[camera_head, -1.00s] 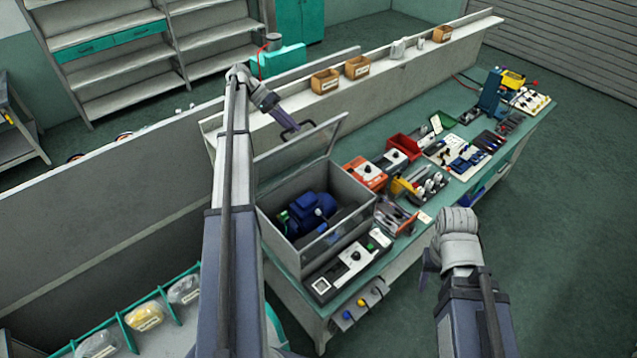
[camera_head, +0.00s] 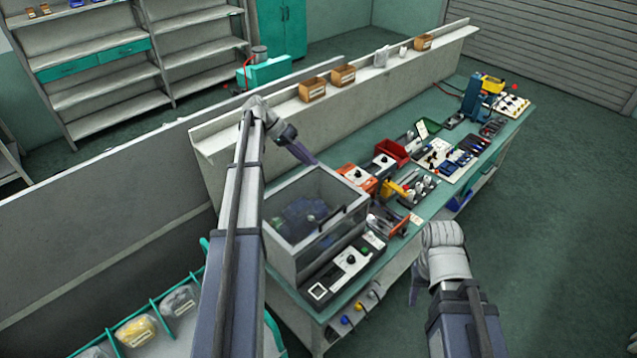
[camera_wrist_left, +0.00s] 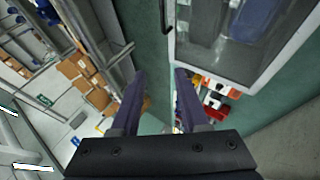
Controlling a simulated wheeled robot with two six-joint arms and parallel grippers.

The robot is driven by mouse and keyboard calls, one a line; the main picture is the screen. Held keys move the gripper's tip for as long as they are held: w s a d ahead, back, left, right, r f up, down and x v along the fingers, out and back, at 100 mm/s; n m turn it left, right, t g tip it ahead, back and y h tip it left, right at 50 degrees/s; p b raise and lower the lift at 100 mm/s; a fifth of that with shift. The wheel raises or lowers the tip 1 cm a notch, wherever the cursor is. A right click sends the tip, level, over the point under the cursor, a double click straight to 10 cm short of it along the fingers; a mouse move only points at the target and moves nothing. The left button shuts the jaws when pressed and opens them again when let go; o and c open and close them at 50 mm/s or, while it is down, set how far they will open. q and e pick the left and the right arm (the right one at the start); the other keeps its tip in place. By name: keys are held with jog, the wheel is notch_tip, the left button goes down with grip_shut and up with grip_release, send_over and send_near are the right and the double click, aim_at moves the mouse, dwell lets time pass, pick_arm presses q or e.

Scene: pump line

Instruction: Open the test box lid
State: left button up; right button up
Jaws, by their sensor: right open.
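The test box (camera_head: 285,255) is a grey box on the near end of the green bench. Its see-through lid (camera_head: 290,190) lies down over the top and looks closed, with a dark blue pump (camera_head: 305,212) showing dimly through it. The lid's black handle (camera_head: 332,216) is at the front right side. My left gripper (camera_head: 308,156) is behind the box, empty, apart from the handle. In the left wrist view its two fingers (camera_wrist_left: 160,82) are spread, with the lid frame (camera_wrist_left: 262,75) beyond. My right gripper (camera_head: 415,292) hangs empty right of the bench.
A black-and-white control panel (camera_head: 345,272) sits directly before the box. Orange (camera_head: 357,177) and red (camera_head: 392,152) items and tools crowd the bench to the right. A grey ledge wall (camera_head: 240,150) runs behind. The floor at right is clear.

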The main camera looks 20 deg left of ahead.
pick_arm(q)
jog(key=s+d+f+y+b, duration=0.1)
jog(key=s+d+f+b, duration=0.1)
jog(key=d+f, duration=0.3)
jog(key=shift+t+y+b, duration=0.3)
jog(key=shift+y+b, duration=0.1)
jog(key=shift+b, duration=0.15)
jog(key=shift+d, duration=0.15)
jog(key=shift+s, duration=0.1)
